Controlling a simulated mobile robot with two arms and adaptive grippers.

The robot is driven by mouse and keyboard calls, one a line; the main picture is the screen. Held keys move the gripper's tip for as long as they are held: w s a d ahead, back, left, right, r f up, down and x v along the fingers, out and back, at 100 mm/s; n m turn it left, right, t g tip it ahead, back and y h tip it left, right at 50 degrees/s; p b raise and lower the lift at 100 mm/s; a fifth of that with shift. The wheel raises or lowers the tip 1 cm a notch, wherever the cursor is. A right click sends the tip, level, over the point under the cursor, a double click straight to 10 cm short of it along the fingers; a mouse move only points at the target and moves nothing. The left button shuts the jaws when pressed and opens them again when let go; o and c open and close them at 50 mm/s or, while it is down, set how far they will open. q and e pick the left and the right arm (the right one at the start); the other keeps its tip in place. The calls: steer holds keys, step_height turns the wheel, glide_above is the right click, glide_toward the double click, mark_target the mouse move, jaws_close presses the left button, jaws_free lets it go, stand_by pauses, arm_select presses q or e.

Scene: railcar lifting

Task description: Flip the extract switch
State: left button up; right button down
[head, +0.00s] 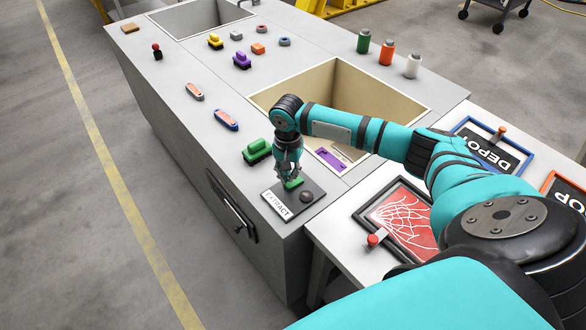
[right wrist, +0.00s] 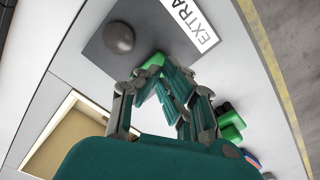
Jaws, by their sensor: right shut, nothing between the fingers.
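The extract switch is a dark plate labelled EXTRACT (head: 279,205) on the near corner of the grey console. It carries a green part (head: 293,184) and a dark round knob (head: 306,196). In the right wrist view the label (right wrist: 190,27), the knob (right wrist: 119,37) and the green part (right wrist: 154,61) also show. My right gripper (head: 289,178) points down over the plate, its fingertips shut and empty at the green part. I cannot tell whether they touch it. My left gripper is out of view.
A green toy railcar (head: 257,151) stands just behind the plate. The console (head: 180,125) has an open bin (head: 405,98) holding a purple piece (head: 330,159). A red picture panel (head: 404,216) with a red-tipped lever lies on the white table at right. Several small toys stand farther back.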

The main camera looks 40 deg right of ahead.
mark_target(289, 184)
steer(key=shift+f, duration=1.3)
stand_by(0.4)
steer(key=shift+s+r, duration=0.1)
step_height(289, 184, up, 7)
steer(key=p, duration=0.8)
steer(key=shift+p, duration=0.3)
stand_by(0.4)
